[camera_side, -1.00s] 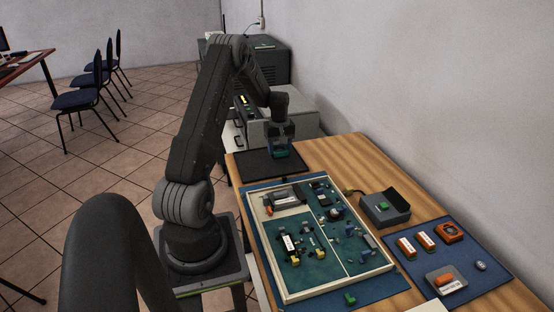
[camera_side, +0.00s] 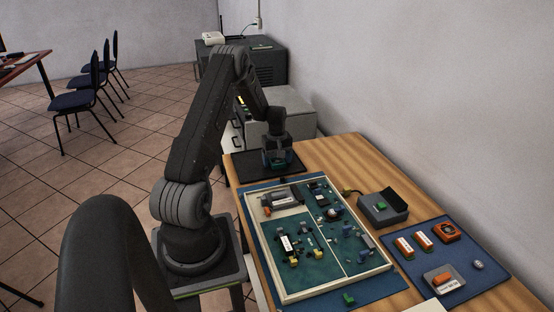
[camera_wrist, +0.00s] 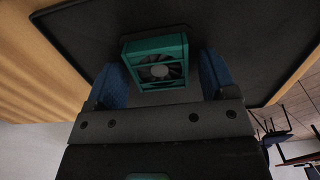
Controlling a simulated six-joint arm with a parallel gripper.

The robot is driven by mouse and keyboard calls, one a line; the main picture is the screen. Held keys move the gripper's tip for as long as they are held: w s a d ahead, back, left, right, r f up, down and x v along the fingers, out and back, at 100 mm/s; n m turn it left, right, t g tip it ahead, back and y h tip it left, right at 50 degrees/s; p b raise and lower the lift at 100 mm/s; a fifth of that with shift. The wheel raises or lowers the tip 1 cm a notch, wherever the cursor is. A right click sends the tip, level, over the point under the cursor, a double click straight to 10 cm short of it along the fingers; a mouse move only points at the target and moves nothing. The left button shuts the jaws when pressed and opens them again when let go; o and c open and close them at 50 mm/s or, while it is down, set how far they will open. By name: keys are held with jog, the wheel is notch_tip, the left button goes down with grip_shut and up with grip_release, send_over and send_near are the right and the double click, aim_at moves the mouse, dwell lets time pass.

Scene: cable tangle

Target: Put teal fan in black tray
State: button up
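The teal fan (camera_wrist: 157,62) is a square teal frame with a dark rotor. In the wrist view it lies within the black tray (camera_wrist: 90,30), between the two blue fingertips of my gripper (camera_wrist: 166,80). A gap shows between the fan and the right fingertip, and a narrower one at the left, so the gripper looks open around it. In the side view my gripper (camera_side: 277,163) is low over the black tray (camera_side: 243,165) at the far end of the table. The fan is mostly hidden there by the fingers.
A shallow divided parts box (camera_side: 345,262) with several small parts stands in front of the tray on a blue mat. A grey device (camera_side: 384,211) is to its right. Another blue mat (camera_side: 490,285) carries orange parts. Bare wood (camera_side: 330,155) lies right of the tray.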

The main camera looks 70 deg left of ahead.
aim_at(277, 160)
notch_tip(277, 160, up, 12)
jog(key=w+d+r+m+t+y, duration=0.15)
jog(key=d+r+m, duration=0.25)
jog(key=d+r, duration=0.6)
jog(key=w+d+r+m+t, duration=0.15)
jog(key=d+r+m, duration=0.3)
jog(key=d, duration=0.95)
jog(key=s+d+r+m+t, duration=0.1)
jog(key=s+d+m, duration=0.3)
jog(key=s+d, duration=0.3)
jog(key=s+d+r+m+t+h, duration=0.1)
jog(key=s+d+m, duration=0.4)
jog(key=d, duration=0.7)
jog(key=shift+s+d+r+t, duration=0.15)
jog(key=shift+s+r+t, duration=0.15)
jog(key=shift+s, duration=0.55)
